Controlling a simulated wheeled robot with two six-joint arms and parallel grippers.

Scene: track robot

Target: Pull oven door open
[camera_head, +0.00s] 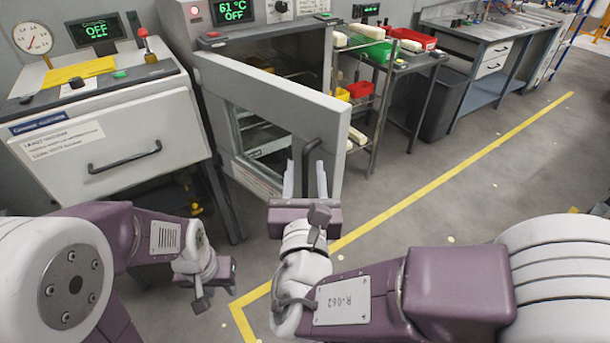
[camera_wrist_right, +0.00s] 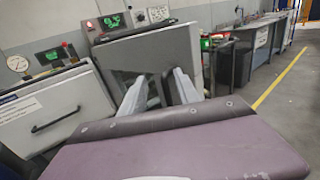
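The grey oven (camera_head: 250,40) stands at the back wall with its door (camera_head: 270,95) swung partly open toward me, hinged on the left. The door has a glass window and a dark bar handle (camera_head: 309,150) near its free edge. My right gripper (camera_head: 306,172) is at the handle's lower part, its two pale fingers apart with the handle between them. The right wrist view shows the spread fingers (camera_wrist_right: 160,88) in front of the door (camera_wrist_right: 150,52); contact with the handle cannot be made out. My left gripper (camera_head: 203,285) hangs low at the left, its fingers not clearly visible.
Another appliance (camera_head: 110,140) with a closed front and black handle stands left of the oven. Right of it are a rack with coloured bins (camera_head: 375,50), a dark waste bin (camera_head: 442,105) and a workbench (camera_head: 490,40). Grey floor with a yellow line (camera_head: 450,172) is clear at the right.

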